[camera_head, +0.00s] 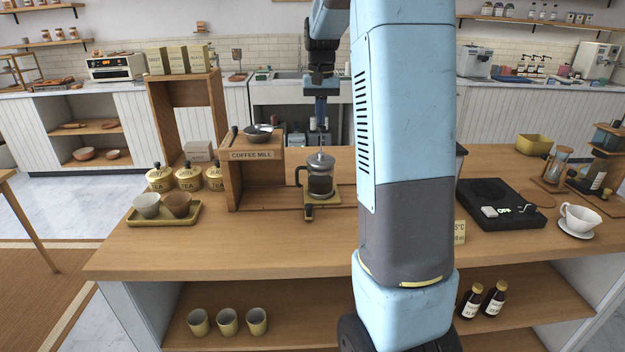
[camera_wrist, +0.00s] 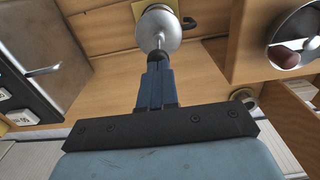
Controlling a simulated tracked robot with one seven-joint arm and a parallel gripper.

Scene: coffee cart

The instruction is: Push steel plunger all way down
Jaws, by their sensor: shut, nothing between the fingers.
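The French press (camera_head: 320,180) stands upright on a small wooden board with a yellow mat (camera_head: 322,199) on the counter. It has a dark glass body, a metal lid and a handle on its left. Its steel plunger (camera_head: 320,139) shows as a thin upright rod above the lid. My gripper (camera_head: 321,118) is shut and empty, pointing down directly above the rod. In the wrist view the round steel lid (camera_wrist: 158,30) lies just beyond my blue fingertips (camera_wrist: 156,62), with the rod between. I cannot tell whether the fingertips touch the rod's top.
The wooden coffee mill stand (camera_head: 253,180) with a metal bowl (camera_head: 258,132) is close on the left. A yellow tray (camera_head: 165,219) with two cups is at the left.

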